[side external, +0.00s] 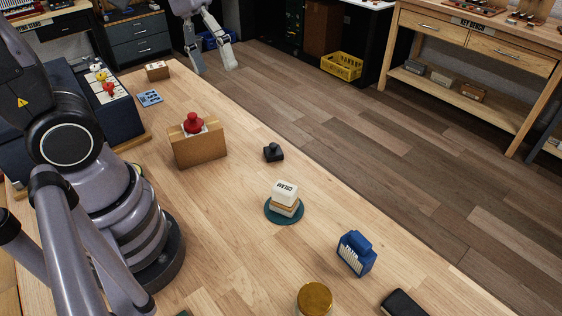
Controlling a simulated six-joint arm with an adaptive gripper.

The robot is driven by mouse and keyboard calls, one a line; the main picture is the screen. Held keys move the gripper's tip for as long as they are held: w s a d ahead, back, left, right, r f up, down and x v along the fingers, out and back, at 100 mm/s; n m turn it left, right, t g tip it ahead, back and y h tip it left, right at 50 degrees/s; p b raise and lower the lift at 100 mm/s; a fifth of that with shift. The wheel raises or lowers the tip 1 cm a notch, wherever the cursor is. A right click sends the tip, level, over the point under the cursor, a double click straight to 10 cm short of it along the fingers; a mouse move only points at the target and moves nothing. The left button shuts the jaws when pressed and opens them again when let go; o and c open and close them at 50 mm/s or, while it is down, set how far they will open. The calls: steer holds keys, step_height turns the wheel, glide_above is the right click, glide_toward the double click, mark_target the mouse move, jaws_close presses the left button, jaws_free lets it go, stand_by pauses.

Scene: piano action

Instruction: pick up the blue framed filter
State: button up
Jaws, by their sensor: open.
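The blue framed filter (356,254) stands on the wooden table toward the right front. It has a blue frame, a blue block on top and white ribs on its front face. My gripper (214,69) is at the top of the side external view, high and far to the left of the filter. Its two fingers are spread apart with nothing between them. The filter is fully visible, and nothing touches it.
A white block stack (285,197) sits on a dark green disc left of the filter. A gold-lidded jar (314,299) and a black case (403,303) lie nearer the front. A small black knob (273,152) and a wooden box with a red button (197,146) stand farther back.

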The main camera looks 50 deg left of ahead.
steer(key=w+d+f+n+g+h, duration=0.3)
steer(key=w+d+f+n+h, duration=0.1)
steer(key=w+d+f, duration=0.25)
steer(key=n+h, duration=0.6)
steer(key=n, duration=0.4)
glide_toward(366, 254)
steer(key=shift+t, duration=0.3)
steer(key=x, duration=0.4)
steer(key=shift+w+a+f, duration=0.1)
steer(key=shift+w+f, duration=0.1)
steer(key=shift+f, duration=0.15)
steer(key=x, duration=0.6)
steer(key=shift+s+f, duration=0.1)
steer(key=shift+f, duration=0.25)
jaws_close()
